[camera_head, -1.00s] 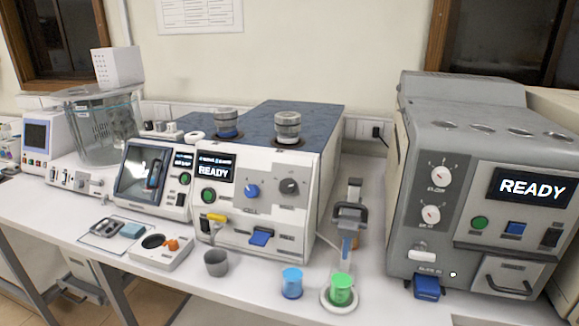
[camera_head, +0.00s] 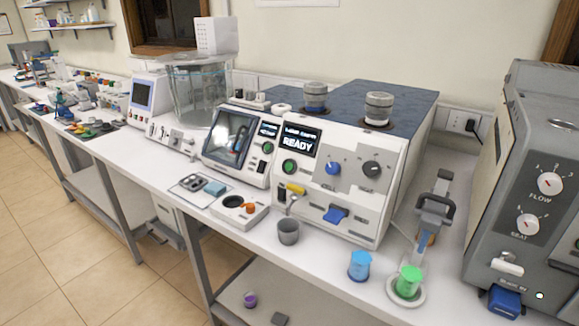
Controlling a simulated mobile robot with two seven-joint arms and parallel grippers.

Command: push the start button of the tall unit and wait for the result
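A tall grey unit (camera_head: 520,150) with two white dials stands at the right, cut off by the picture's edge. Its screen and push buttons are outside the view. A white unit (camera_head: 345,190) with a dark blue top stands in the middle. Its screen (camera_head: 298,141) reads READY, and a round green button (camera_head: 289,167) sits below the screen. I cannot tell from the picture alone which unit the task calls tall. Neither of my grippers shows.
A blue cup (camera_head: 360,266), a green cup (camera_head: 409,281) on a white dish and a grey cup (camera_head: 288,232) stand along the bench's front edge. A grey stand (camera_head: 435,210) is between the two units. Tiled floor (camera_head: 60,240) is clear at the left.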

